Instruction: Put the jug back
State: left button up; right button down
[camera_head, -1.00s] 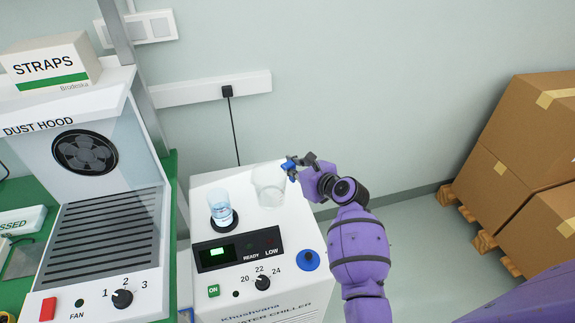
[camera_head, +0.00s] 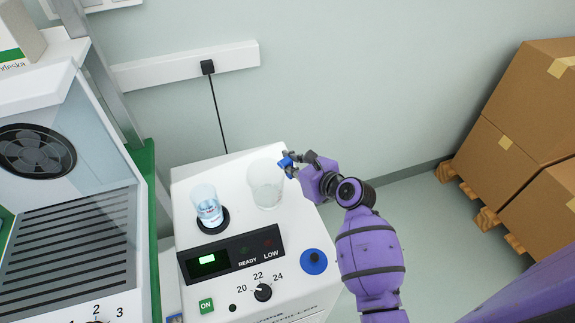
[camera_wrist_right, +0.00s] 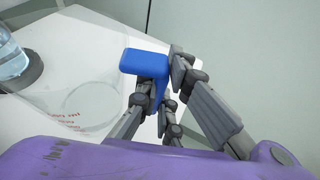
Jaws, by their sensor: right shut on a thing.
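The jug is a clear, see-through vessel (camera_head: 266,184) with a blue handle (camera_head: 286,161). It is upright at the back right of the white chiller's top (camera_head: 235,165); I cannot tell whether it touches the top. My right gripper (camera_head: 289,163) is shut on the blue handle, to the right of the jug. In the right wrist view the handle (camera_wrist_right: 146,63) is between the fingers, with the clear jug wall (camera_wrist_right: 85,95) to its left. My left gripper is not in view.
A glass of bluish water (camera_head: 207,207) stands on a dark round pad left of the jug. A blue disc (camera_head: 313,262) is at the chiller's front right. The dust hood (camera_head: 75,230) is at left. Boxes (camera_head: 545,120) on a pallet are at right.

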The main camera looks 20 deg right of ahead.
jog(key=shift+f, duration=0.15)
jog(key=c, duration=1.9)
grip_release()
jog(key=shift+r, duration=0.2)
jog(key=p+v, duration=0.1)
jog(key=v, duration=1.1)
